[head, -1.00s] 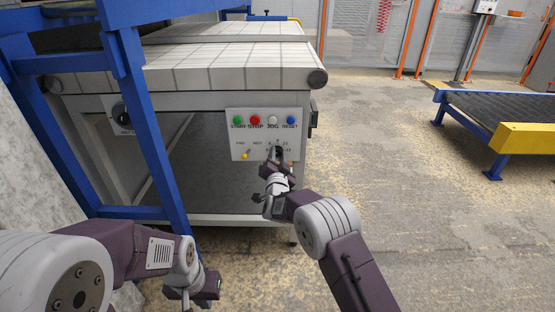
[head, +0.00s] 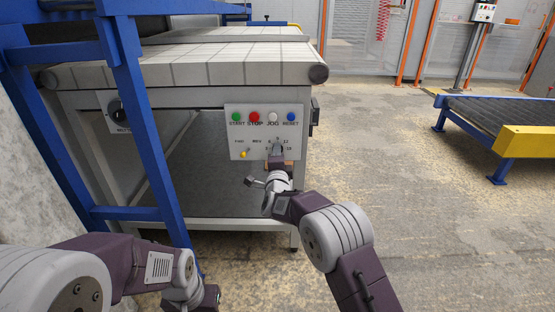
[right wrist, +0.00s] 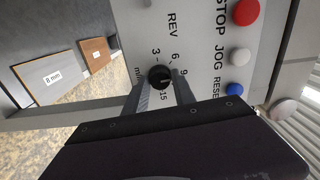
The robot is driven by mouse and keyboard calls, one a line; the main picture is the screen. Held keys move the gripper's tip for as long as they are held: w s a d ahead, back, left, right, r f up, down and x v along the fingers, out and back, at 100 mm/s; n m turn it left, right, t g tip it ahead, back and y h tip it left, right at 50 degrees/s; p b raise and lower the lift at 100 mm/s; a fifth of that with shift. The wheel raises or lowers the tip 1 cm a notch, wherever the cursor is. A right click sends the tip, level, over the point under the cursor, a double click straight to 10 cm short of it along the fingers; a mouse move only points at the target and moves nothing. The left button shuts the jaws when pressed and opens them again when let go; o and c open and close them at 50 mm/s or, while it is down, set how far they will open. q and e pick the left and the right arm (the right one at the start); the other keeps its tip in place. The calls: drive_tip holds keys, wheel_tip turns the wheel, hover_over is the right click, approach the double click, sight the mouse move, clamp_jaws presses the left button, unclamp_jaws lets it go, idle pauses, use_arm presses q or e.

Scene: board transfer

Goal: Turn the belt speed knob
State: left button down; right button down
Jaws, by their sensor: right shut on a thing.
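The belt speed knob (right wrist: 160,77) is a small black round knob on a white control panel (head: 236,128), ringed by numbers such as 3, 6, 9 and 15. My right gripper (right wrist: 162,84) has its two fingers on either side of the knob and is shut on it. In the head view my right gripper (head: 278,152) reaches the panel's lower right and hides most of the knob. My left gripper (head: 207,299) is low in the head view, away from the panel; its fingers cannot be made out.
Green, red, white and blue buttons line the panel above the knob. A yellow-tipped FWD/REV switch (head: 244,154) is to its left. A blue frame post (head: 150,130) stands between my arms. An 8 mm board (right wrist: 52,77) and a brown board (right wrist: 96,53) show below.

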drive_tip(key=shift+m, duration=0.4)
drive_tip(key=c, duration=1)
unclamp_jaws()
drive_tip(key=shift+c, duration=0.2)
drive_tip(key=shift+s, duration=0.1)
drive_tip(key=s+b, duration=0.2)
drive_tip(key=s, duration=0.7)
drive_tip(key=shift+b, duration=0.35)
